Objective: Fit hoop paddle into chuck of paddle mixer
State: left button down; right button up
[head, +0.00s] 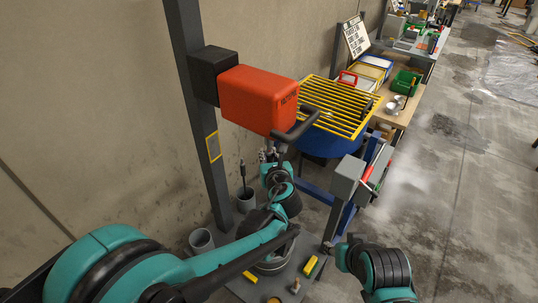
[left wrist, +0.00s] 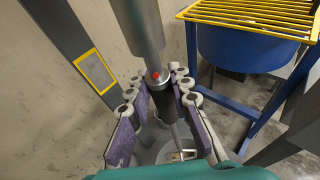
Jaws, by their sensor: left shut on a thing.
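The paddle mixer (head: 258,98) has an orange-red motor head on a dark column, with a black handle. In the left wrist view its silver chuck (left wrist: 140,30) hangs down from above, with a red dot near its lower end. My left gripper (left wrist: 160,97) is shut on the dark shaft of the hoop paddle (left wrist: 166,108), just below the chuck. The shaft top lies at the chuck's lower end; I cannot tell whether it is inside. The hoop is mostly hidden. In the head view my left gripper (head: 270,157) is below the motor head. My right gripper is not in view.
A blue tub (head: 325,141) with a yellow grate (head: 340,106) stands right of the mixer. Open concrete floor lies to the right.

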pick_arm(q)
jog(key=shift+r+p, duration=0.65)
jog(key=shift+r, duration=0.3)
jog(key=shift+f, duration=0.1)
jog(key=shift+f, duration=0.1)
